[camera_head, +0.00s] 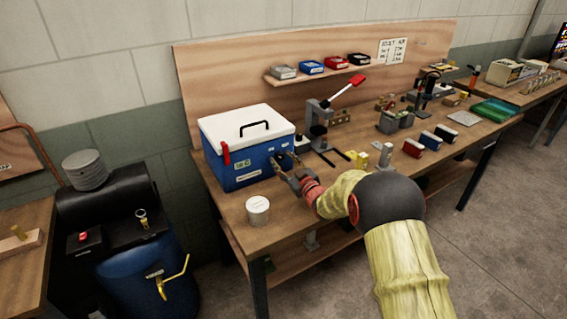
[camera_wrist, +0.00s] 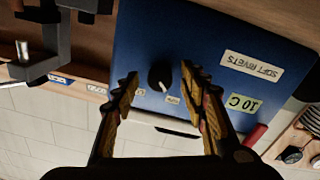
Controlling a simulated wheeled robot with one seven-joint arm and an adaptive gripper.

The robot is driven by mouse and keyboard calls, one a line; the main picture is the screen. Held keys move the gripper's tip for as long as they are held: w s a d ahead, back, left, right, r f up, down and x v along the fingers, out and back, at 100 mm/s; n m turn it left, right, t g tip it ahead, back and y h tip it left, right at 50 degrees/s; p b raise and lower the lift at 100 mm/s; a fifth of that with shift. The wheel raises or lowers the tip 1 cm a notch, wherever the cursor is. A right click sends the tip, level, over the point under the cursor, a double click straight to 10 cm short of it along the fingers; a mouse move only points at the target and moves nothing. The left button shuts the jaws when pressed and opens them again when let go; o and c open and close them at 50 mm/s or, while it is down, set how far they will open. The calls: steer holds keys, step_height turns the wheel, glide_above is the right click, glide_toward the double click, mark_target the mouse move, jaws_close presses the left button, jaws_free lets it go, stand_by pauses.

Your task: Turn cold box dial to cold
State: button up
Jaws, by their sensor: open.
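The cold box is blue with a white lid (camera_head: 247,127); its blue front (camera_head: 225,174) faces the table's near edge. My gripper (camera_head: 284,161) is in front of the right part of that front, open. In the wrist view, which is upside down, the blue panel (camera_wrist: 215,35) carries a "SOFT RIVETS" label (camera_wrist: 251,66) and a "10 C" label (camera_wrist: 243,103). The black dial (camera_wrist: 158,74) shows between the open fingers of my gripper (camera_wrist: 157,79), with a gap on both sides. Small white labels (camera_wrist: 172,99) lie near it, too small to read. The dial is not discernible in the head view.
A white cup (camera_head: 258,211) stands on the workbench before the box. A press with a red handle (camera_head: 318,125) stands close to the box's right. Several small bins and boxes (camera_head: 415,147) lie farther right. A blue barrel (camera_head: 150,275) stands left of the bench.

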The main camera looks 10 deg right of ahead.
steer(key=shift+c, duration=1.2)
jaws_close()
